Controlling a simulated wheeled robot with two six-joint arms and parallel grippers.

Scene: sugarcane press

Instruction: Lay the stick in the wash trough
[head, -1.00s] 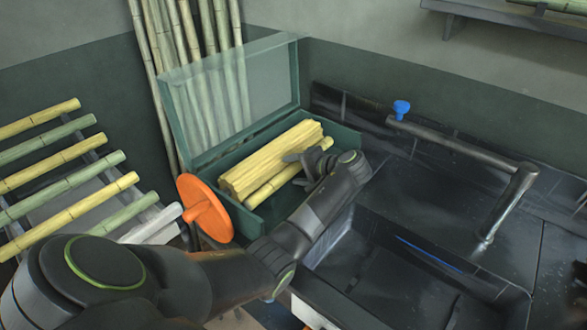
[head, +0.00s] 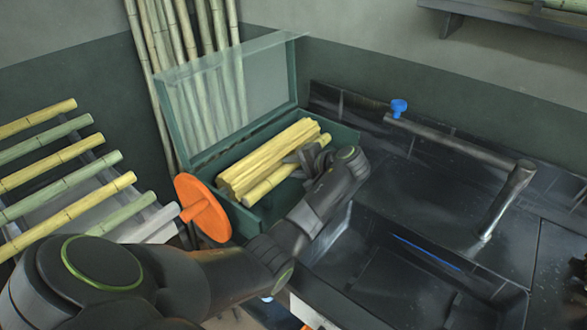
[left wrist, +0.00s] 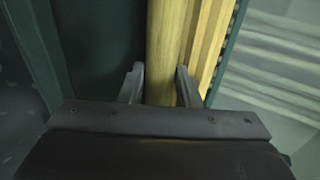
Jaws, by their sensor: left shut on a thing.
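A yellow stick (head: 262,190) lies in the open green box, along the near side of a stack of yellow sticks (head: 268,158). My left gripper (head: 312,158) reaches into the box and is shut on this stick near its right end. In the left wrist view the stick (left wrist: 165,50) runs between the two fingers (left wrist: 160,88), with the other sticks (left wrist: 205,45) close beside it. The wash trough (head: 400,262) is the black sink basin at the lower right, and I see no stick in it. My right gripper is not in view.
The green box (head: 345,134) has a raised clear lid (head: 225,95) at its back. An orange handwheel (head: 203,208) stands at its left front. A tap pipe (head: 455,143) with a blue knob (head: 399,107) reaches over the counter. A rack of canes (head: 65,210) is at left.

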